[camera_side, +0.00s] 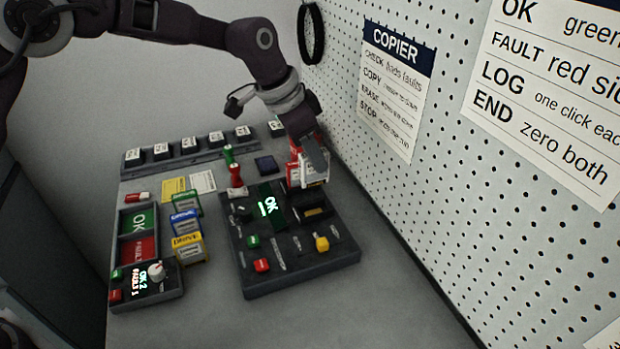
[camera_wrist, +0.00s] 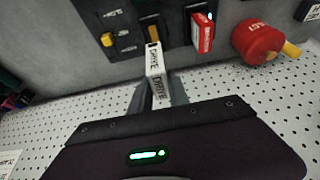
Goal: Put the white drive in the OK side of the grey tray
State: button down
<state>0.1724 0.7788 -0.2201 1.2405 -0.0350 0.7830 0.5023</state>
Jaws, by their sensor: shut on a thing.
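The white drive (camera_wrist: 155,62) is held between the fingers of my gripper (camera_wrist: 158,90) in the wrist view, with its "DRIVE" label facing the camera. In the side view my gripper (camera_side: 318,165) is at the back right corner of the dark copier panel, and the white drive (camera_side: 315,180) shows below the fingers. I cannot tell whether the drive still touches its slot. The grey tray (camera_side: 122,215) stands at the left, with a green OK side (camera_side: 139,222) at the back and a red FAULT side (camera_side: 137,249) in front. No drive lies in either visible side.
The copier panel (camera_side: 300,272) with a lit OK display, switches and buttons fills the middle. A red drive (camera_wrist: 202,33) is beside the white one. A pegboard wall (camera_side: 440,190) borders the right.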

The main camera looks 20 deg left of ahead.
jog(key=shift+r, duration=1.1)
notch_tip(320, 180, up, 4)
jog(key=shift+r, duration=0.25)
jog(key=a+n+y, duration=0.1)
jog(key=a+n, duration=0.3)
jog(key=a, duration=0.6)
jog(key=n+y, duration=0.5)
jog(key=n, duration=0.9)
send_over(139, 223)
notch_tip(139, 223, down, 19)
jog(key=shift+r, duration=0.2)
